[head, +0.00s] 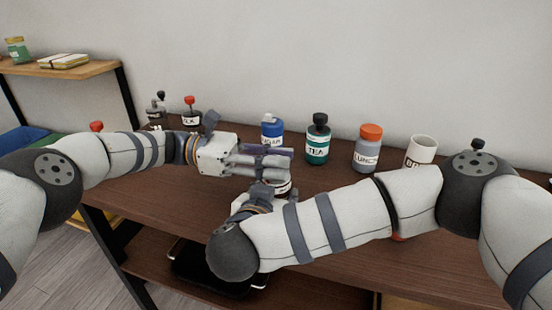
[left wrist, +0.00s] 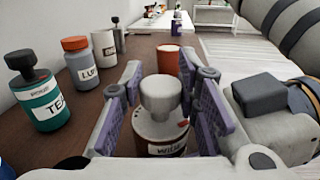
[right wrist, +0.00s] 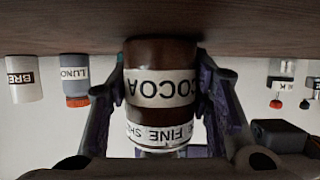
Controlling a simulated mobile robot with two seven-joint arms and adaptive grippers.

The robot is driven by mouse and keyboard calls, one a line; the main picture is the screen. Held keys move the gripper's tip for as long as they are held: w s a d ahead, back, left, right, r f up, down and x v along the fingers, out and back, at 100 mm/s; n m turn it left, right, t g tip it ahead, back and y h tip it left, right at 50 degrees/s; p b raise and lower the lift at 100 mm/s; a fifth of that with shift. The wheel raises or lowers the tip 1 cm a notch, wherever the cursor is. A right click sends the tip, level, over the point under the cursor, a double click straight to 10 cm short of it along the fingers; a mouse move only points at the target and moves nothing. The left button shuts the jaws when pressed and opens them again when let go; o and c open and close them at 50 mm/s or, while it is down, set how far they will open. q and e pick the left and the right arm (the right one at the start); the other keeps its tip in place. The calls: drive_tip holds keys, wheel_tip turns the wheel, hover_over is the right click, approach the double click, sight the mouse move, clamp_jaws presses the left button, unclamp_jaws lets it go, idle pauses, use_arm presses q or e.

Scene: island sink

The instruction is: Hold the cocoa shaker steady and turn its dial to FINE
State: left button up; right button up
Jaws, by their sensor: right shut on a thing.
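The cocoa shaker (right wrist: 160,90) is a brown cylinder with a white COCOA label. It hangs upside down in the right wrist view, with a lettered band reading FINE and part of another word. My right gripper (right wrist: 160,85) is shut on its body from both sides. In the left wrist view the shaker's pale grey top knob (left wrist: 160,95) stands between the purple-padded fingers of my left gripper (left wrist: 163,108), with gaps on both sides. A partly readable label is below it. In the head view my left gripper (head: 290,160) and right arm hide most of the shaker.
A red cup (left wrist: 168,60) stands beyond the shaker.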

use_arm(q)
drive_tip(key=o, duration=0.3)
wheel_tip(320, 180, up, 10)
idle(0.3)
drive_tip(key=s+a+f+n+t, duration=0.1)
drive_tip(key=a+f+n+t, duration=0.3)
drive_tip(key=a+f, duration=0.7)
drive_tip(key=shift+t, duration=0.8)
drive_tip(key=d, duration=0.7)
drive_tip(key=w+d, duration=0.1)
drive_tip(key=d, duration=0.3)
drive_tip(key=shift+r, duration=0.25)
